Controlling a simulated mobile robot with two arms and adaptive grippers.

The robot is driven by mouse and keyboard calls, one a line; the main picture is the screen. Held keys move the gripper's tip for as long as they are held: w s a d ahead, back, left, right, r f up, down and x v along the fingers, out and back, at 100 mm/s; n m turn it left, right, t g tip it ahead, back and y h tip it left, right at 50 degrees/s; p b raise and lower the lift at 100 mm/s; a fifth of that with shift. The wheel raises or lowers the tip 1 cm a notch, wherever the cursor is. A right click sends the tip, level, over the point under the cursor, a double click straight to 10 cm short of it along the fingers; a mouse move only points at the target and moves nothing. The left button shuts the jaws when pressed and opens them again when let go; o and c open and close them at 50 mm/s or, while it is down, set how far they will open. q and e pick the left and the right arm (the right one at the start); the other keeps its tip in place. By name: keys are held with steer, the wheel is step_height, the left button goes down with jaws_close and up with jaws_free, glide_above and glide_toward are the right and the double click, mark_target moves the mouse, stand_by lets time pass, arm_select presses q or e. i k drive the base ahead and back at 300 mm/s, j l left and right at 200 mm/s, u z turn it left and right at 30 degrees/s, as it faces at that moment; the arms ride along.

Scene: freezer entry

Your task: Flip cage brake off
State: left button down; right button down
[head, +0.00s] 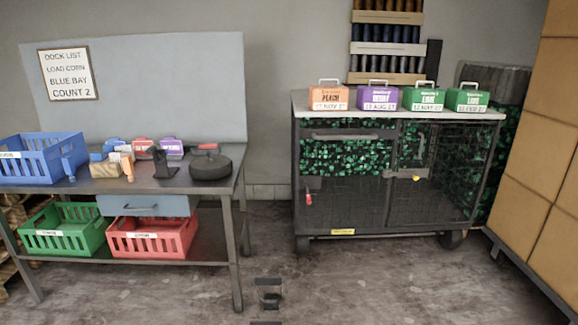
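A dark wire-mesh cage (345,215) on castors stands against the back wall, right of centre. A small red handle (309,198) hangs low on its left front; I cannot tell whether this is the brake or how it is set. A yellow latch piece (416,178) is on the right door front. A yellow label (343,232) is on the bottom rail. A castor (452,240) shows at the cage's right front corner and another (302,244) at the left.
Four-sided colored boxes with handles, such as the orange one (328,96), stand on the cage's pale top. A workbench (236,200) with crates is at left. Tall brown stacked panels (540,170) stand at right. The floor (350,285) before the cage is clear.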

mark_target(308, 197)
steer(key=i+l+z, duration=0.2)
steer(key=i+z, duration=0.3)
steer(key=i, duration=0.45)
steer(key=i+j+z, duration=0.2)
steer(key=i+z, duration=0.25)
steer(key=i, duration=0.5)
steer(key=i+l+u, duration=0.15)
steer(key=i, duration=0.25)
steer(key=i+u, duration=0.15)
steer(key=i, duration=0.25)
steer(key=i+l+u, duration=0.15)
steer(key=i, duration=0.25)
